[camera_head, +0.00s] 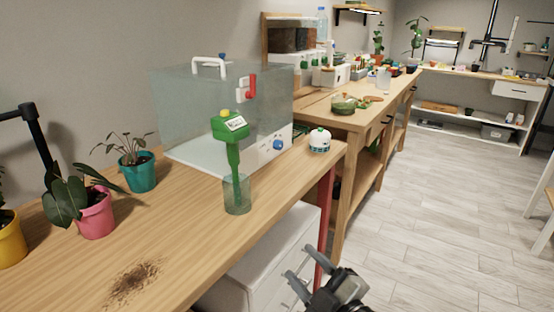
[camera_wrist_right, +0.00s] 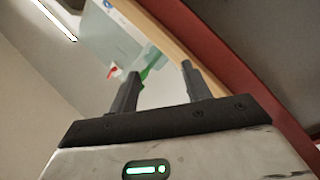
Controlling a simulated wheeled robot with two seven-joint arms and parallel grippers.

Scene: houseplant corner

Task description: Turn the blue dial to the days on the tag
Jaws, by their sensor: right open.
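The blue dial (camera_head: 278,145) is on the white front base of a clear glass case (camera_head: 200,110) on the wooden bench. A white tag (camera_head: 236,123) with small dark writing, too small to read, is on a green device (camera_head: 228,130) with a yellow top. Its green stem stands in a clear cup (camera_head: 237,198) in front of the case. My right gripper (camera_head: 298,262) is open and empty, low beyond the bench's front edge, well apart from the dial. Its two fingers also show in the right wrist view (camera_wrist_right: 160,70). My left gripper is not in view.
Potted plants in teal (camera_head: 139,172), pink (camera_head: 95,213) and yellow (camera_head: 10,240) pots stand at left. Spilled soil (camera_head: 132,280) lies near the front. A small white-and-teal jar (camera_head: 320,140) stands right of the dial. White drawers (camera_head: 270,265) are under the bench; floor at right is clear.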

